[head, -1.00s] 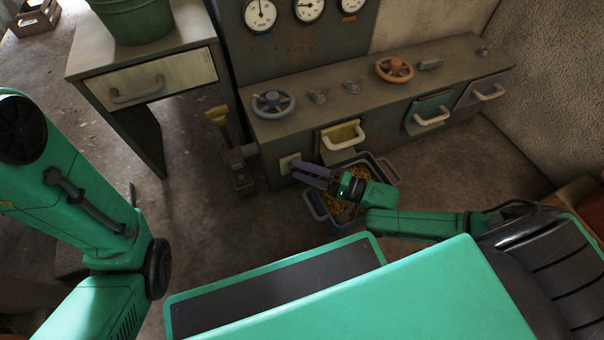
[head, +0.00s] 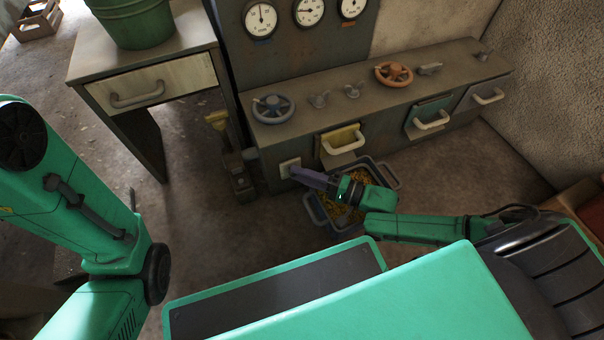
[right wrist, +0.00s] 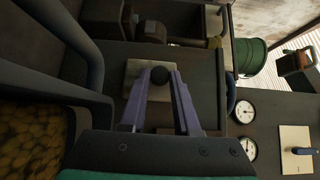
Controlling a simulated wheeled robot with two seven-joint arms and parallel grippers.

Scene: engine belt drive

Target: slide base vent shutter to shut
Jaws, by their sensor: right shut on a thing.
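The base vent shutter shows as a small pale plate (head: 287,167) low on the left end of the console front. It also shows in the right wrist view as a pale plate (right wrist: 133,94) with a round black knob (right wrist: 160,75). My right gripper (head: 297,172) reaches it from the right. In the right wrist view, its purple fingers (right wrist: 160,79) are shut on the knob, one on each side. The fingers hide part of the plate. My left gripper is out of view; only its green arm shows at the left.
A grey-blue tub (head: 317,209) of yellow pieces stands on the floor under my right wrist. A yellow-fronted drawer (head: 338,134) with a pale handle is just above. A yellow-topped post (head: 217,120) stands left of the console, beside a desk (head: 185,40).

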